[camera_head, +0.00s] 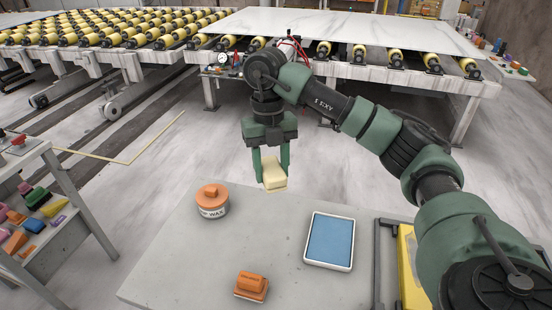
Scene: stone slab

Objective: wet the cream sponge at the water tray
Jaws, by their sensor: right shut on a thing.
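The cream sponge (274,176) is a small pale block. My right gripper (271,164) points down and is shut on it, with a green finger on each side. It appears to be held above the far edge of the grey table (180,270). The water tray (330,241) is a white-rimmed rectangle with a blue surface. It lies on the table, nearer and to the right of the sponge, and the two are apart. My left gripper does not show.
A wax tub (213,202) with an orange lid stands left of the tray. An orange block (252,286) lies near the front. A yellow item (408,270) in a dark frame is at the right. A shelf (60,240) of coloured blocks stands left. A roller conveyor (350,50) bears a pale slab behind.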

